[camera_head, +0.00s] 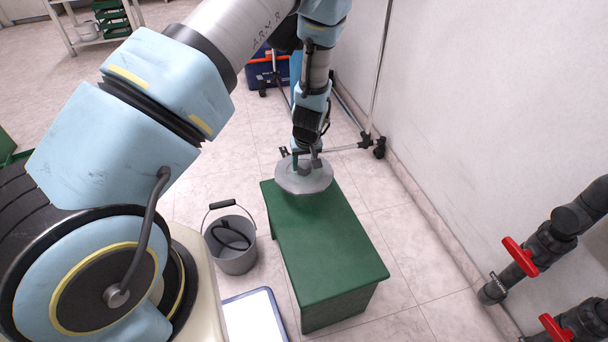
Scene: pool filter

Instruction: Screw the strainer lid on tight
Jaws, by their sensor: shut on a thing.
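The strainer lid (304,183) is a round grey disc with a scalloped edge and a raised grip in its middle. My gripper (308,166) points down and is shut on that grip. The lid is over the far end of a green bench (330,240). I cannot tell whether it touches the bench top or hangs a little above it. The gripper and wrist hide part of the lid's grip. No strainer housing can be made out in this view.
A grey bucket (234,258) with a dark hose-like thing inside stands left of the bench. A white tray with a blue rim (255,318) lies in front of it. Dark pipes with red valve handles (520,257) are at right. A wheeled stand (367,140) is behind, by the wall.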

